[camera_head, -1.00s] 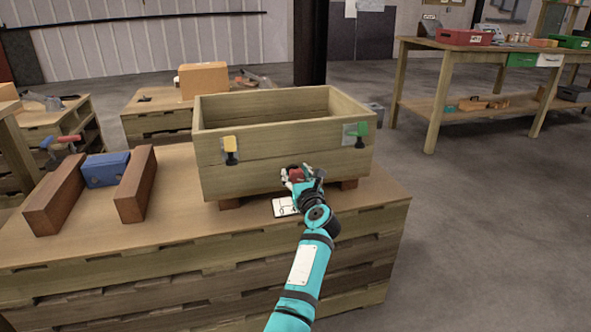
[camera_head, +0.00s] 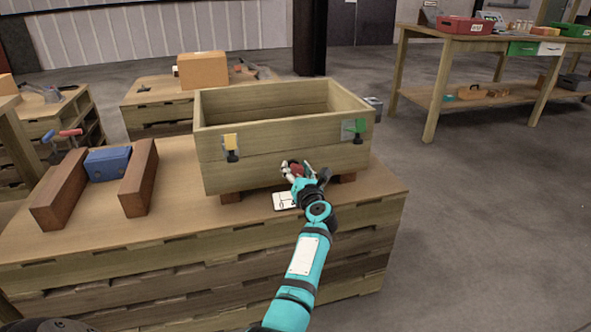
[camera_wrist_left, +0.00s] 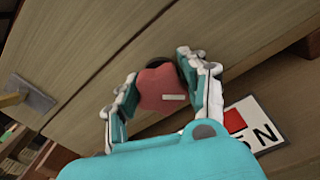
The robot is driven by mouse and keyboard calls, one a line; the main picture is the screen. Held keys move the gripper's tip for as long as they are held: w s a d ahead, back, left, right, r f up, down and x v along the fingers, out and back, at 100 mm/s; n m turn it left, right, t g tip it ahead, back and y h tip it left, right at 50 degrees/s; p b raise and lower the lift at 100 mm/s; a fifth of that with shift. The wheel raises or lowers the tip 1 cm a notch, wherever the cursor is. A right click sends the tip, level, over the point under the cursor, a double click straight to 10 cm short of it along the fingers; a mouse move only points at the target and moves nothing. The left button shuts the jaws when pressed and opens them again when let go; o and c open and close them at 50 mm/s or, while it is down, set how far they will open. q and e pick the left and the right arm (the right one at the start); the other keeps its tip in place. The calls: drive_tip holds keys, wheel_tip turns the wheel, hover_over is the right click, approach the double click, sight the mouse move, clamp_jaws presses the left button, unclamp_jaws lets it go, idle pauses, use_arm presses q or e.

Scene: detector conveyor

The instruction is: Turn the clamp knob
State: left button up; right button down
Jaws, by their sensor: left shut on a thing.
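The clamp knob is a red, lobed knob (camera_wrist_left: 163,90) with a pale bar mark, on the front face of the wooden crate (camera_head: 270,165). It also shows as a small red spot in the head view (camera_head: 297,170). My left gripper (camera_wrist_left: 160,88) has one finger on each side of the knob and is shut on it. In the head view my left gripper (camera_head: 296,171) is at the lower front of the crate, and its hand partly hides the knob. My right gripper is not in view.
A yellow latch (camera_head: 231,144) and a green latch (camera_head: 357,127) sit on the crate front. A white card (camera_head: 284,201) lies below the knob. Two brown blocks (camera_head: 139,178) flank a blue box (camera_head: 107,163) at left. Open floor lies to the right.

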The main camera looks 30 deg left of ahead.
sight(293, 133)
use_arm(q)
drive_tip(key=o, duration=1.2)
wheel_tip(293, 133, up, 10)
idle(0.5)
